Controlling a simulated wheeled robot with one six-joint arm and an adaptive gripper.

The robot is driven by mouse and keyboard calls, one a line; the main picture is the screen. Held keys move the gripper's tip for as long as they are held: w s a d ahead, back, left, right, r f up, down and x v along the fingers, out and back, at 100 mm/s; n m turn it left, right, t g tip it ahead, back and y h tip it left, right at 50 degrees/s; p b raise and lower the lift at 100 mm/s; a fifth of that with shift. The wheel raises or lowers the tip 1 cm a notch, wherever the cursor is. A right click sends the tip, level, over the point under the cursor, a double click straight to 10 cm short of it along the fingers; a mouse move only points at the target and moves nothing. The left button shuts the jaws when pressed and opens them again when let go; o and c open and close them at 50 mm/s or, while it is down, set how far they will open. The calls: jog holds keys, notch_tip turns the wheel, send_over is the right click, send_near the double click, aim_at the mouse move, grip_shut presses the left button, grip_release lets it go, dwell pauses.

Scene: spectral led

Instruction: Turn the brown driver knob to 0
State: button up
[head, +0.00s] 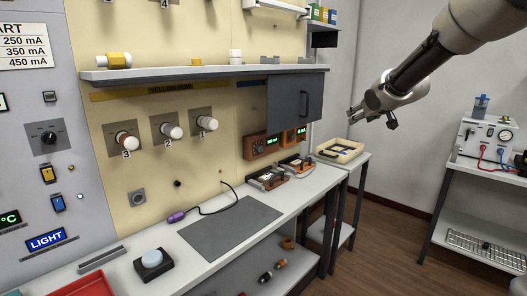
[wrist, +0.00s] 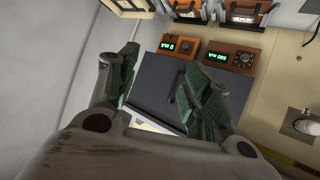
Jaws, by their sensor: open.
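I cannot read the knob's setting. The other brown box (head: 292,138) also shows in the wrist view (wrist: 179,46) and reads near zero. My gripper (head: 371,119) is open and empty, in the air right of the boxes and apart from them; its fingers (wrist: 172,72) show in the wrist view.
The dark cabinet (head: 297,100) juts out above the boxes. Several white-and-brown wall knobs (head: 171,130) are farther left. A yellow tray (head: 340,150) stands on a side table.

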jog(key=w+a+f+n+y, duration=0.25)
jog(key=w+a+f, duration=0.25)
jog(key=w+a, duration=0.5)
jog(key=n+g+y, duration=0.1)
jog(key=n+y, duration=0.3)
jog(key=y, duration=0.5)
send_near(261, 149)
jog(key=x, duration=0.8)
jog(key=shift+f, duration=0.15)
jog(key=shift+w+a, duration=0.4)
jog(key=shift+w, duration=0.1)
jog(key=c, duration=1)
